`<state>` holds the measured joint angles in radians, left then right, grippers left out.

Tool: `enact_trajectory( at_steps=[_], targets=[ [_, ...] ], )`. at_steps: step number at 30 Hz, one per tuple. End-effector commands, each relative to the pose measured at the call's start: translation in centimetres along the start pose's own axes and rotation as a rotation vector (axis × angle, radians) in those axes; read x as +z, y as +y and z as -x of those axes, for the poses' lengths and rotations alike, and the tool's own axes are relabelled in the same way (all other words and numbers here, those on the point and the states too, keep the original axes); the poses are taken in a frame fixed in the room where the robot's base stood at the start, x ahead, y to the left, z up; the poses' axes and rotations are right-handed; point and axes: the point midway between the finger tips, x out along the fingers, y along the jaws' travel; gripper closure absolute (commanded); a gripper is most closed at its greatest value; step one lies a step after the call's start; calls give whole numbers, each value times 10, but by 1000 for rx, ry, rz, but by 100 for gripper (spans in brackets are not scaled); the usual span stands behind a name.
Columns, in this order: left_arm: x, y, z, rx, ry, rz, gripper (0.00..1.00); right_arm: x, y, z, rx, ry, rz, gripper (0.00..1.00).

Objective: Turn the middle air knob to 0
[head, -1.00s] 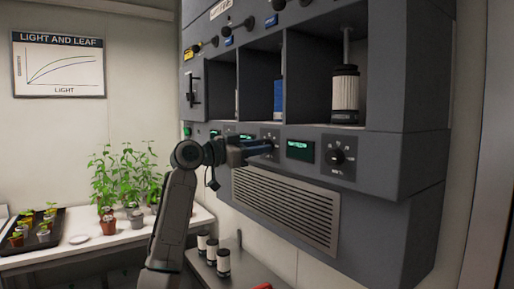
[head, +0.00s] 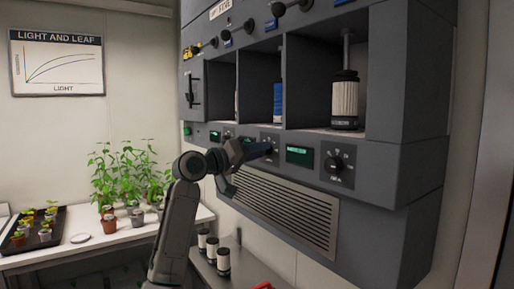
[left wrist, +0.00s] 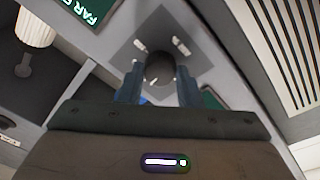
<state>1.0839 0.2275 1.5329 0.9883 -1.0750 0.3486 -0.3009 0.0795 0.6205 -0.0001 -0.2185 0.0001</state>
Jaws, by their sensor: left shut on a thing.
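The middle air knob (left wrist: 160,68) is a dark round knob on a grey square plate with white marks, centred between my fingers in the left wrist view. In the head view, its plate (head: 270,139) shows on the chamber front, with the knob mostly hidden by my gripper. My left gripper (head: 264,150) is shut on the knob; its two blue-grey fingers (left wrist: 159,82) sit on either side of it. The knob's pointer and the numbers are too small or hidden to read. My right gripper is not in view.
Another air knob (head: 338,163) is to the right, beside a green display (head: 299,155). A slatted vent (head: 285,208) lies below. Open bays above hold a white ribbed canister (head: 344,101). Potted plants (head: 122,180) and a tray (head: 14,242) stand on the left table.

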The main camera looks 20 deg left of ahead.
Motion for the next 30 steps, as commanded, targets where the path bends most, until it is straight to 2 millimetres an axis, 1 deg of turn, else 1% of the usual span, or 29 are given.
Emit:
enact_trajectory(
  at_steps=[1,8,17,30],
  targets=[
    [1,0,-1,-7,-5,48,92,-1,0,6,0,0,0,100],
    [1,1,-1,-25,7,266,92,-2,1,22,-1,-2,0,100],
    [1,2,-1,-50,22,551,92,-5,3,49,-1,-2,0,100],
    [0,4,-1,-86,45,968,92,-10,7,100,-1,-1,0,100]
  ],
)
